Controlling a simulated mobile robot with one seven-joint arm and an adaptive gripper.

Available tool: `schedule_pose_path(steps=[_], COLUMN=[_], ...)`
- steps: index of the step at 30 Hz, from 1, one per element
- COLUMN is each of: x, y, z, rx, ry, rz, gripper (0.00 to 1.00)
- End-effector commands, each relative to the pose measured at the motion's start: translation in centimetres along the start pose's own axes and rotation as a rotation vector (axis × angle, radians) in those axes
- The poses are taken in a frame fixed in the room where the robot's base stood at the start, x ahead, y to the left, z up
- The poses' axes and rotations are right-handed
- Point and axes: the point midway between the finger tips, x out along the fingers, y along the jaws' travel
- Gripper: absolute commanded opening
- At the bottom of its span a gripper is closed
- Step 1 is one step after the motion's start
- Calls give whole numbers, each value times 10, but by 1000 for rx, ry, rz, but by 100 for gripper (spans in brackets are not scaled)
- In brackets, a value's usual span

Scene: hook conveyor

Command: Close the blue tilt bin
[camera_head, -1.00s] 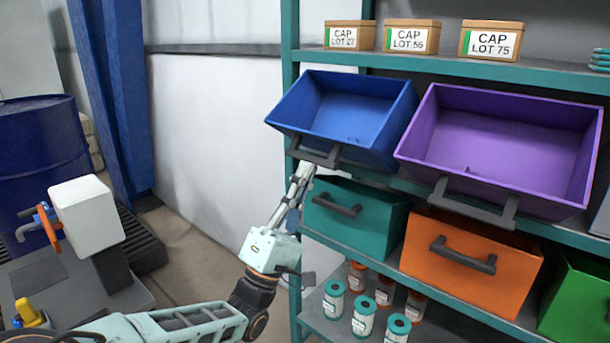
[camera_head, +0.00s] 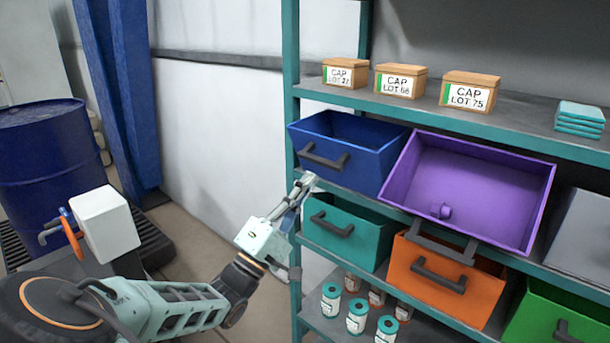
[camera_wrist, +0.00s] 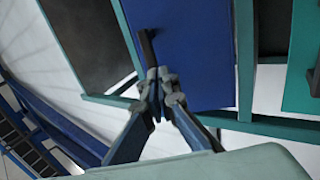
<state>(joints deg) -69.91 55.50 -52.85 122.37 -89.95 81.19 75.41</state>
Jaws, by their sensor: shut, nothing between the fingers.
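The blue tilt bin (camera_head: 345,150) sits in the upper bin row at the left end of the rack. My gripper (camera_head: 305,182) is shut and empty, just below and left of the bin's handle. In the wrist view my gripper's fingertips (camera_wrist: 161,75) are together near the lower end of the handle (camera_wrist: 147,48), against the blue front (camera_wrist: 195,50). I cannot tell whether they touch it.
The purple bin (camera_head: 468,190) to the right is tilted forward with its open top showing. Teal (camera_head: 350,236), orange (camera_head: 445,285) and green (camera_head: 560,320) bins are below. Labelled boxes (camera_head: 400,80) stand on the shelf above. A blue drum (camera_head: 45,160) stands at the left.

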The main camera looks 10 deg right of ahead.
Motion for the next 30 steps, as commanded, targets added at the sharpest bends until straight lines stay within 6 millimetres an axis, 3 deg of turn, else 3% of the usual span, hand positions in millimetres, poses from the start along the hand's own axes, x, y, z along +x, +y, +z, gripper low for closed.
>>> schedule_pose_path(steps=[1,9,30], x=[8,23,63], y=[9,17,24], z=[0,1,0], rx=[1,1,0], ry=[-1,-2,-1], rz=[-28,-163,-477], gripper=[0,0,0])
